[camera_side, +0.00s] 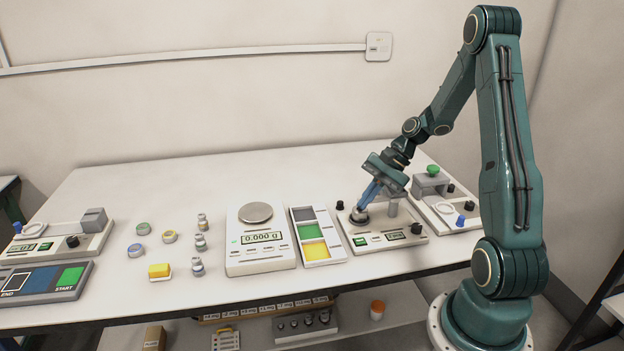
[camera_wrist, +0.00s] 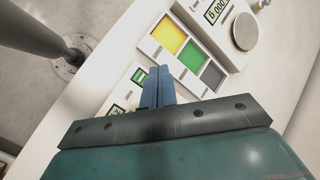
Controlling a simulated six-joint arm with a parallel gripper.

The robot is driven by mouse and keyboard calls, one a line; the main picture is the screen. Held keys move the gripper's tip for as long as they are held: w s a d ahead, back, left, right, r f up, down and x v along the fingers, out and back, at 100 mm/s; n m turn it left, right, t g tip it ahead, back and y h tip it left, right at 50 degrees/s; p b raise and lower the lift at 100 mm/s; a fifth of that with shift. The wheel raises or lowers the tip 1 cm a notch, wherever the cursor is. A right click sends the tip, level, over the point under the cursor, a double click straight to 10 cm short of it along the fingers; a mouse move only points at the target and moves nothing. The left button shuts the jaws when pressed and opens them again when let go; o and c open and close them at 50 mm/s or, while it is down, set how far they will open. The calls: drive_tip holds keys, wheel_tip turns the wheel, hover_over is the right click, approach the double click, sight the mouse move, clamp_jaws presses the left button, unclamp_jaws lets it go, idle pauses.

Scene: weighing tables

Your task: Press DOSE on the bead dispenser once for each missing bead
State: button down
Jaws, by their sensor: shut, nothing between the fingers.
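My gripper (camera_side: 361,211) has its blue fingers shut with nothing between them. They point down at a round metal cup or dish (camera_side: 359,219) on a white device (camera_side: 412,241) with green labels, black knobs and a grey post. I cannot tell whether the fingertips touch it. No DOSE lettering is readable, so I cannot tell for certain which device is the bead dispenser. In the wrist view the shut fingers (camera_wrist: 157,88) cover part of this device, whose green panels (camera_wrist: 139,76) show beside them. No loose beads can be made out.
Left of the device lie a tray (camera_side: 324,259) with grey, green and yellow compartments and a balance (camera_side: 260,262) reading 0.000 g. Several small jars and vials stand further left, by a START/END panel (camera_side: 42,281). Another device (camera_side: 443,213) stands close on the right. The table's back is clear.

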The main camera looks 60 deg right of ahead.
sight(362, 239)
drive_tip(key=shift+f, duration=0.2)
drive_tip(key=shift+f, duration=4.25)
drive_tip(key=shift+f, duration=0.75)
drive_tip(key=shift+r, duration=0.1)
idle(0.4)
drive_tip(key=shift+r, duration=0.7)
drive_tip(key=shift+r, duration=2.5)
